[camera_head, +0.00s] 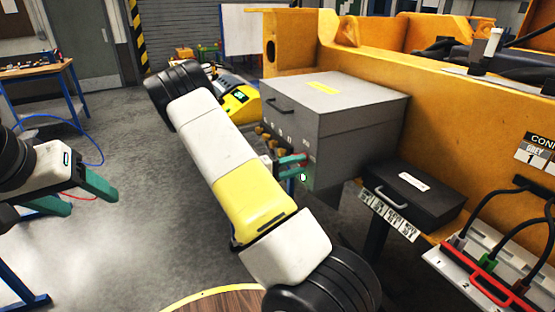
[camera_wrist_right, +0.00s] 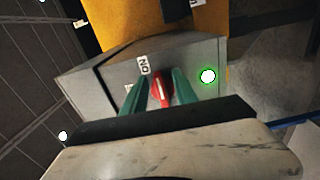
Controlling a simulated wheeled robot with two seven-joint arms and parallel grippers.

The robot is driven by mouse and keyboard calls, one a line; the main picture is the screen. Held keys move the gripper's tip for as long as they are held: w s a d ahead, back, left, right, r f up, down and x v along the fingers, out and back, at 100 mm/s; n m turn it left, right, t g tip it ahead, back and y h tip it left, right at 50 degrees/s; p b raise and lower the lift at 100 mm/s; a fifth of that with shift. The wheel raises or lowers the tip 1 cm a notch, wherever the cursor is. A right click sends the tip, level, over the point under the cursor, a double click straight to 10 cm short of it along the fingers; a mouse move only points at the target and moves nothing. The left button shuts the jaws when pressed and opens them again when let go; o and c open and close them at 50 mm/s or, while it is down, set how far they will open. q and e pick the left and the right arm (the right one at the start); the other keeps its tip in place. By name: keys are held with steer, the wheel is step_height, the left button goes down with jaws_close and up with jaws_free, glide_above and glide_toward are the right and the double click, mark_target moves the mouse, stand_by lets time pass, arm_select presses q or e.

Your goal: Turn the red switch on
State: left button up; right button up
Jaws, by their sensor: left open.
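The red switch (camera_wrist_right: 161,88) sits on the front of a grey metal box (camera_head: 340,115). My left gripper (camera_head: 80,195) is open and empty at the far left, away from the box.
A black case (camera_head: 412,192) with a handle lies right of the grey box. A white power strip (camera_head: 480,270) with plugged cables is at the lower right. A yellow casting (camera_head: 480,110) stands behind. Open floor lies left, with a blue-legged table (camera_head: 40,75).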

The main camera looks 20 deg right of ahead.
steer(key=a, duration=0.7)
steer(key=shift+s+a, duration=0.35)
steer(key=shift+a, duration=0.05)
steer(key=s+a+r+m+g+y, duration=0.2)
steer(key=s+r+g+y, duration=0.25)
steer(key=s+y, duration=0.65)
steer(key=s+a+r+n+t+y, duration=0.1)
steer(key=s+a+r+t+y, duration=0.3)
steer(key=s+a+r, duration=0.1)
steer(key=s+a+r+t+y, duration=0.5)
steer(key=s+a+r, duration=0.1)
steer(key=r, duration=0.4)
steer(key=shift+s+a+r+n, duration=0.15)
steer(key=shift+s+a+n, duration=0.1)
steer(key=shift+a+n, duration=0.2)
